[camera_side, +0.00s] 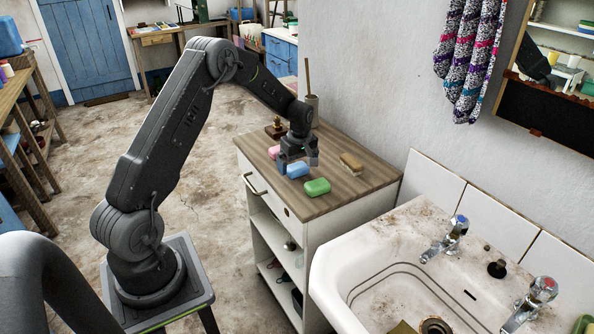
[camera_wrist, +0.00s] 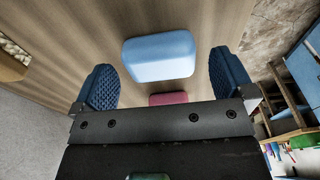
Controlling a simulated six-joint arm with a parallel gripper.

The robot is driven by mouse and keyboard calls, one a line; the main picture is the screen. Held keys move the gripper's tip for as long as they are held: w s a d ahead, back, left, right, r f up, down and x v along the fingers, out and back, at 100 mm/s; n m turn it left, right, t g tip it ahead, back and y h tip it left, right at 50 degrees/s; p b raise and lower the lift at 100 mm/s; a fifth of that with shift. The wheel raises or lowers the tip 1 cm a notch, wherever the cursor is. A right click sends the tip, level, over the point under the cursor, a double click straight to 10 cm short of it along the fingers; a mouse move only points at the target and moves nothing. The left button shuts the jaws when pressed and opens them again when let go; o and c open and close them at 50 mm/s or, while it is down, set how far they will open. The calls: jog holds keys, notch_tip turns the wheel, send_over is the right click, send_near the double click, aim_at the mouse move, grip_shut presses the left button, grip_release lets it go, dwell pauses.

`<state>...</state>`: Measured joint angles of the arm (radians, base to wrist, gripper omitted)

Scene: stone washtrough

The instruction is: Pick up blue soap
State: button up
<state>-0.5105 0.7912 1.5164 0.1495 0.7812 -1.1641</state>
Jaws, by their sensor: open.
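The blue soap (camera_side: 298,170) lies on the wooden top of a small cabinet, between a pink soap (camera_side: 273,152) and a green soap (camera_side: 317,187). My gripper (camera_side: 298,160) is just above and beside the blue soap, pointing down. In the wrist view the blue soap (camera_wrist: 159,56) shows whole, lying between the lines of the two open fingers (camera_wrist: 164,82), with a gap on each side. Nothing is held. The pink soap (camera_wrist: 168,99) is partly hidden by the gripper body in the wrist view.
A brush (camera_side: 351,163) lies at the back right of the cabinet top (camera_side: 345,193). A brown stand (camera_side: 275,130) and a holder with a stick (camera_side: 312,105) stand at the back. The stone sink (camera_side: 335,262) is to the right, the wall behind.

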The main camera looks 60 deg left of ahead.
jog(key=shift+a+f, duration=0.15)
jog(key=shift+f, duration=0.7)
jog(key=shift+c, duration=0.2)
jog(key=c, duration=0.9)
